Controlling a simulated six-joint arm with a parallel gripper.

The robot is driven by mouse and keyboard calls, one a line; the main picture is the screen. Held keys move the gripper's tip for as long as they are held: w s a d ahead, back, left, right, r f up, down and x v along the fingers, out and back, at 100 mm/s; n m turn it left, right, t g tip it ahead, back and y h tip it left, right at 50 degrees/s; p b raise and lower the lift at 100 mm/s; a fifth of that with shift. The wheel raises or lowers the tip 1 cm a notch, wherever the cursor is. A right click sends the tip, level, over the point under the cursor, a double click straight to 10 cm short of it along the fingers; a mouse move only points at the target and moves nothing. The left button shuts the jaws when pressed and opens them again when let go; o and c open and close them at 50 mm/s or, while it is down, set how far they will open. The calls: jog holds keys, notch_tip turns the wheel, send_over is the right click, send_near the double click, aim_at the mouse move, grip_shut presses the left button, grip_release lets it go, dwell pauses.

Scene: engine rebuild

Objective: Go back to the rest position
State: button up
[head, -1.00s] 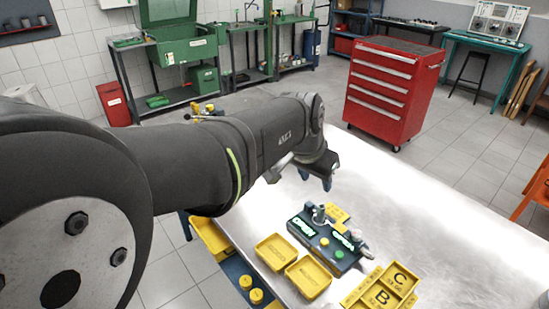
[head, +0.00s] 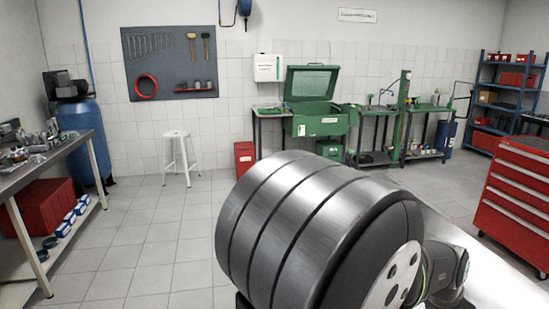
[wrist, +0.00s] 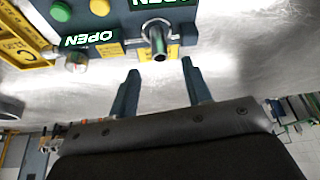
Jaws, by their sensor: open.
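My gripper (wrist: 160,92) is open in the wrist view, its two blue fingers apart with nothing between them. It hangs over the bright metal table (wrist: 235,65). Beyond the fingertips is the dark blue fixture (wrist: 110,20) with lit OPEN signs, a green button and a yellow button. A metal cylinder (wrist: 157,38) sticks out of the fixture, apart from the fingers. In the head view my arm fills the lower middle and hides most of the table; my gripper does not show there.
A yellow lettered tray (wrist: 22,38) lies beside the fixture. In the head view a red tool cabinet (head: 515,195) stands at the right. A workbench (head: 60,155) stands at the left, and a white stool (head: 178,150) near the back wall. The floor left of my arm is clear.

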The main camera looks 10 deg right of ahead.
jog(key=shift+x, duration=1.75)
